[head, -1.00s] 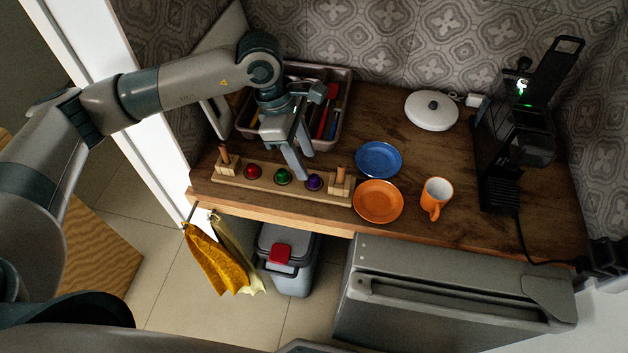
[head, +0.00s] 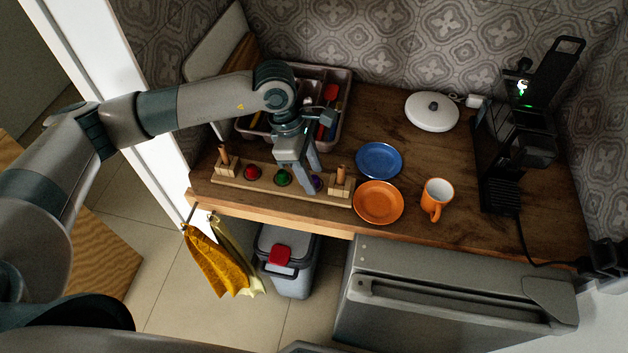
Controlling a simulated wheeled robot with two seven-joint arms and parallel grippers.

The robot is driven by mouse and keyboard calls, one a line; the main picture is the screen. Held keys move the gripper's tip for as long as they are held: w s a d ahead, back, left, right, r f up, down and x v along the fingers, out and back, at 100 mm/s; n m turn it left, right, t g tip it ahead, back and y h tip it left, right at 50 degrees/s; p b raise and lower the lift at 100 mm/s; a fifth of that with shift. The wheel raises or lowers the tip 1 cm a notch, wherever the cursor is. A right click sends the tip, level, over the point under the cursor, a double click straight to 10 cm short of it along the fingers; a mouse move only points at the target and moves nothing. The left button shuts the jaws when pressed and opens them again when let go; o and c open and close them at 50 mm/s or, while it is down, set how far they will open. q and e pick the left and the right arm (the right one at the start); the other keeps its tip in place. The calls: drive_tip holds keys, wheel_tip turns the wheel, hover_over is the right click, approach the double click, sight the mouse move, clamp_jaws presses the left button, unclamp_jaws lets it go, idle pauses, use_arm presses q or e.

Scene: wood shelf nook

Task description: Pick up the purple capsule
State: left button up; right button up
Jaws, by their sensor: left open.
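The purple capsule (head: 317,183) sits at the right end of the row in a wooden holder (head: 233,183) near the counter's front edge. It is partly hidden behind a finger of my left gripper (head: 310,184). My left gripper is open and points down, its fingers at the capsule. I cannot tell whether they touch it. A green capsule (head: 283,178) and a red capsule (head: 252,172) sit to the left in the same holder. My right gripper is not in view.
An orange plate (head: 378,202), a blue plate (head: 379,160) and an orange mug (head: 436,198) stand to the right. A cutlery tray (head: 345,100) lies behind my gripper. A coffee machine (head: 510,140) and a white lidded dish (head: 432,111) are farther right. Wooden posts (head: 341,176) flank the capsules.

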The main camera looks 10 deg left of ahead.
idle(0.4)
use_arm(q)
clamp_jaws()
